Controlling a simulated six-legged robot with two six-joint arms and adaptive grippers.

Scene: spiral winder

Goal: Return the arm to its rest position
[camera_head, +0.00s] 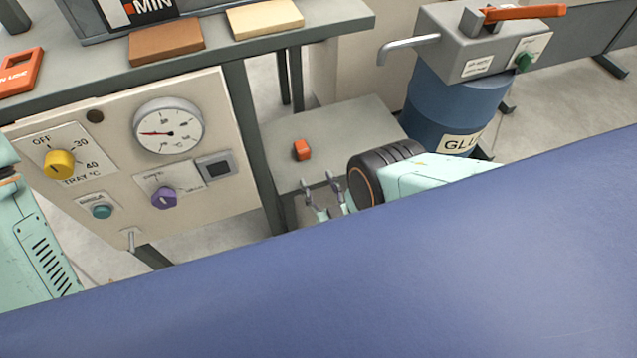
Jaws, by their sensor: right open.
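My right arm (425,175) comes in from the right, a mint-green link with a dark ribbed joint. Its gripper (322,183) is open, with two thin fingers apart and nothing visible between them. The fingertips show just in front of a low grey shelf, below a small orange block (302,149) on it; a gap shows between them in the picture. Mint-green parts of mine stand at the left edge. My left gripper is not in view.
A control panel (225,120) with a gauge (168,126) and knobs stands at the left. A blue glue drum (425,95) with a lever pump stands behind my right arm. A large blue surface (330,285) fills the foreground. The grey shelf (350,122) is mostly bare.

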